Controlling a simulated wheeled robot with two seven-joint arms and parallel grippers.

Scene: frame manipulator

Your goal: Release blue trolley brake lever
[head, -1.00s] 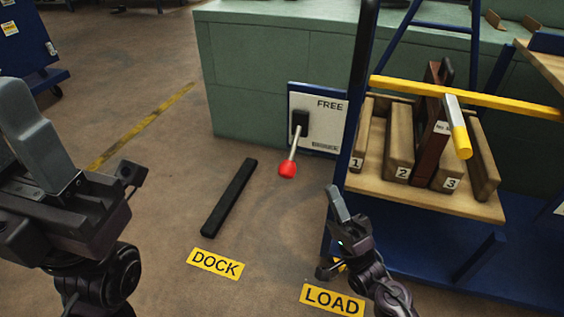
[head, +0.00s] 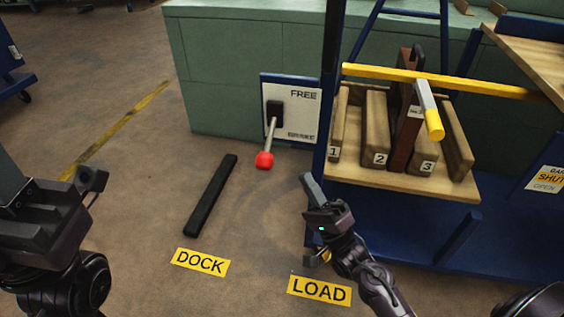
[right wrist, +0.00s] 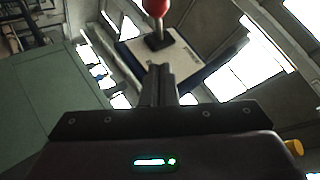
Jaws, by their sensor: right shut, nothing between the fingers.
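The brake lever (head: 270,138) has a grey rod with a red ball knob. It hangs down from a white panel (head: 303,108) marked FREE, beside the blue trolley (head: 330,70). The knob also shows at the top of the right wrist view (right wrist: 155,6). My right gripper (head: 310,187) is shut and empty, pointing up, below and to the right of the knob and apart from it. Its closed fingers also show in the right wrist view (right wrist: 157,82). My left gripper (head: 25,205) is at the left edge, partly cut off; its fingers' state is unclear.
The trolley's wooden shelf (head: 400,180) holds numbered blocks and a dark red frame behind a yellow bar (head: 450,80). A black bar (head: 211,194) lies on the floor near the DOCK label (head: 200,262). A LOAD label (head: 319,290) is at front.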

